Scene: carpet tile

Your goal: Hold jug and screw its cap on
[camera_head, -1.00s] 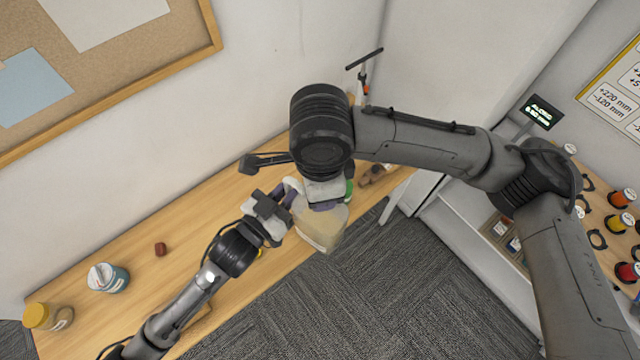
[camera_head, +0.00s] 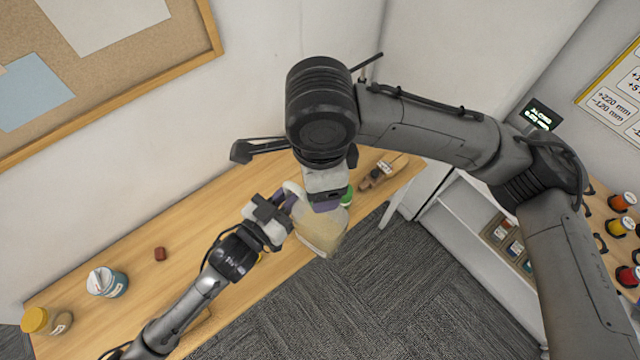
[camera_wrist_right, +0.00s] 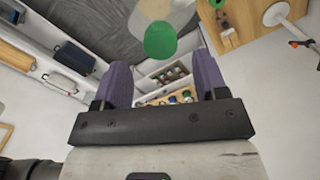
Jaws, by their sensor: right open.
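The pale translucent jug (camera_head: 322,232) is at the bench's front edge in the head view, partly over the carpet. My left gripper (camera_head: 283,210) is shut on the jug at its handle side; the fingertips are partly hidden. The green cap (camera_head: 347,196) shows at the jug's top, beside my right gripper (camera_head: 327,205). In the right wrist view the cap (camera_wrist_right: 160,40) is in front of the jug (camera_wrist_right: 165,9), beyond the fingertips. My right gripper (camera_wrist_right: 162,80) has its purple fingers apart and nothing between them. I cannot tell how the cap sits on the mouth.
The wooden bench (camera_head: 190,220) runs along the wall. A blue-white jar (camera_head: 107,282), a yellow-lidded jar (camera_head: 45,321) and a small dark red object (camera_head: 160,254) stand at left. A brown object (camera_head: 383,172) lies behind the jug. Shelves (camera_head: 475,215) stand at right.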

